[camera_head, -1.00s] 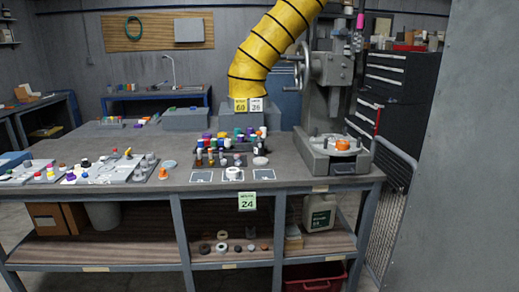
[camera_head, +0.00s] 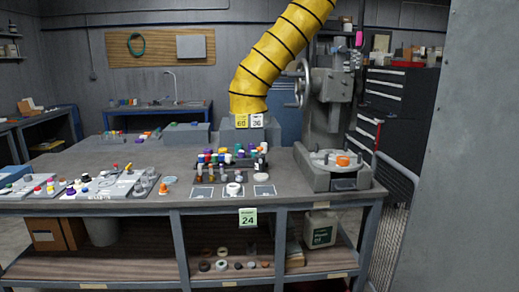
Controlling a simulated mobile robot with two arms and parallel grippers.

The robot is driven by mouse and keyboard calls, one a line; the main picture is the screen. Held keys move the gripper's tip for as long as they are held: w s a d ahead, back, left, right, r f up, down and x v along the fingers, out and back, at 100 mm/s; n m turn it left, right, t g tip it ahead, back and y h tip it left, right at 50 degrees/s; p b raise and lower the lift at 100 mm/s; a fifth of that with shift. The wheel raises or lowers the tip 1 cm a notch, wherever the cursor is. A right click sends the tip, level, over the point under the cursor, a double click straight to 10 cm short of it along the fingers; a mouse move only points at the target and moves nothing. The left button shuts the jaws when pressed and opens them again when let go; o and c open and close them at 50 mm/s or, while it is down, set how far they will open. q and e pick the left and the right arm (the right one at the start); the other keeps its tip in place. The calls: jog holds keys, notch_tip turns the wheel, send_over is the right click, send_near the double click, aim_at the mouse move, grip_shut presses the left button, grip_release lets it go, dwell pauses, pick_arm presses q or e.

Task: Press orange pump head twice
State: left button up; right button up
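A small upright orange piece (camera_head: 163,188) stands at the front left of the workbench, beside a light panel of coloured knobs and buttons (camera_head: 120,184). A second orange part (camera_head: 343,160) sits on the round table of the grey press machine (camera_head: 333,168) at the right end of the bench. Both are too small to tell which one is a pump head. Neither of my grippers is in view, and nothing touches either orange piece.
The workbench (camera_head: 120,208) spans the view. A rack of coloured-cap bottles (camera_head: 232,160) stands mid-bench, with cards and a white ring before it. A yellow hose (camera_head: 280,55) hangs behind. A grey wall panel (camera_head: 470,150) blocks the right.

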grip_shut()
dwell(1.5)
